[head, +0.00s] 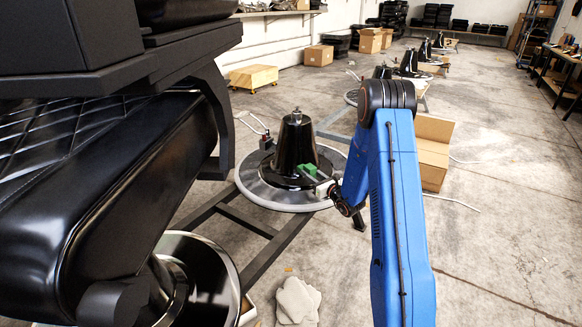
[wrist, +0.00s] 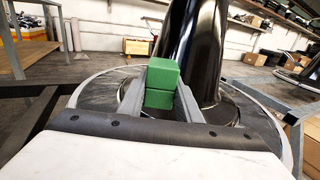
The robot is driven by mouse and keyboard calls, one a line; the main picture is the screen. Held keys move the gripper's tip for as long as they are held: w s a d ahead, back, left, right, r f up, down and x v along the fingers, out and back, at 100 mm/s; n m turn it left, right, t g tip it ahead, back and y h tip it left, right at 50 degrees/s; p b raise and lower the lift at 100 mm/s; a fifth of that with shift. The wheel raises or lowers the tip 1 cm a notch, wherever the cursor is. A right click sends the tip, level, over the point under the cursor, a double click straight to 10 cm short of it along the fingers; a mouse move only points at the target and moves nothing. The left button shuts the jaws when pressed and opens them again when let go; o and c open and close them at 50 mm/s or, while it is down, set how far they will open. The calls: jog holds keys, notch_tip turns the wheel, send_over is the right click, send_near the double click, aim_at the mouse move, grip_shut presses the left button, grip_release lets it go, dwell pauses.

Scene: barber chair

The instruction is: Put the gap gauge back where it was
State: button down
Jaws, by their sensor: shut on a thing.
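The gap gauge, a green block (wrist: 162,76), sits between the two grey fingers of my gripper (wrist: 160,105) in the wrist view. It looks like two stacked green parts. My gripper is shut on it. In the head view the green gauge (head: 309,169) shows small at the end of my gripper (head: 318,177), in front of the black cone-shaped chair column (head: 296,142). The column stands on a round base plate (head: 262,193) with a pale rim. I cannot tell whether the gauge touches the column or the plate.
A large black chair (head: 120,190) fills the left of the head view. A dark metal frame (head: 268,250) runs along the floor below the base. An open cardboard box (head: 433,150) stands behind my blue arm. Pale cloths (head: 297,300) lie in front.

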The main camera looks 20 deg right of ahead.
aim_at(309, 195)
jog(key=shift+w+f, duration=0.2)
jog(key=shift+f, duration=4.65)
jog(key=shift+f, duration=0.15)
jog(key=c, duration=1.3)
grip_release()
